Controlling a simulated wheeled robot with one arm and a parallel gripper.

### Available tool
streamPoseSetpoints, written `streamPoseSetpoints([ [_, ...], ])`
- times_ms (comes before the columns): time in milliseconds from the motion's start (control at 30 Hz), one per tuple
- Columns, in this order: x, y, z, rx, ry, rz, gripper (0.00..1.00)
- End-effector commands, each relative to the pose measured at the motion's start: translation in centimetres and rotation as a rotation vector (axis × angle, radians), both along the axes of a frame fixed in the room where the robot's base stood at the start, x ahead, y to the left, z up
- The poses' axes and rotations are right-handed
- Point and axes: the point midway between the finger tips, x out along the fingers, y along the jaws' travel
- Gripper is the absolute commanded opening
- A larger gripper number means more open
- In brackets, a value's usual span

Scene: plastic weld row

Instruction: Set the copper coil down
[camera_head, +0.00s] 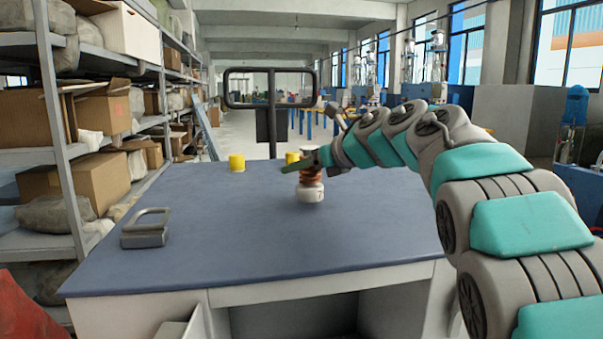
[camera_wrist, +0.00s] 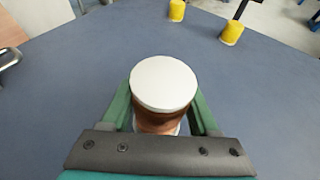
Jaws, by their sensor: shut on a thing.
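The copper coil (camera_head: 310,180) is a brown-red winding with a white round top and a white base marked with a 7. It stands upright at the middle of the blue tabletop (camera_head: 220,220), and I cannot tell whether its base touches the surface. My gripper (camera_head: 300,166) comes in from the right and is shut on the coil. In the wrist view the coil's white top (camera_wrist: 163,84) sits between the two green fingers of my gripper (camera_wrist: 162,108). The coil's lower part is mostly hidden there.
Two yellow cylinders, one at left (camera_head: 237,163) and one behind my gripper (camera_head: 292,157), stand near the far edge. A grey metal block with a handle (camera_head: 146,229) lies at the left edge. The front and right of the tabletop are clear. Loaded shelves (camera_head: 60,130) stand left.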

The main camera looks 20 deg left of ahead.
Motion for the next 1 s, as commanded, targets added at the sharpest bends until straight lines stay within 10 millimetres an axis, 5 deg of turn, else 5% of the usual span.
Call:
streamPoseSetpoints([
  [633, 0.0, 0.0, -1.7, 0.0, -0.004, 0.0, 0.0],
  [667, 0.0, 0.0, -1.6, 0.001, -0.003, 0.001, 0.64],
  [900, 0.0, 0.0, -1.6, 0.0, -0.002, 0.001, 0.91],
  [1000, 0.0, 0.0, -1.6, 0.0, -0.002, 0.001, 0.91],
])
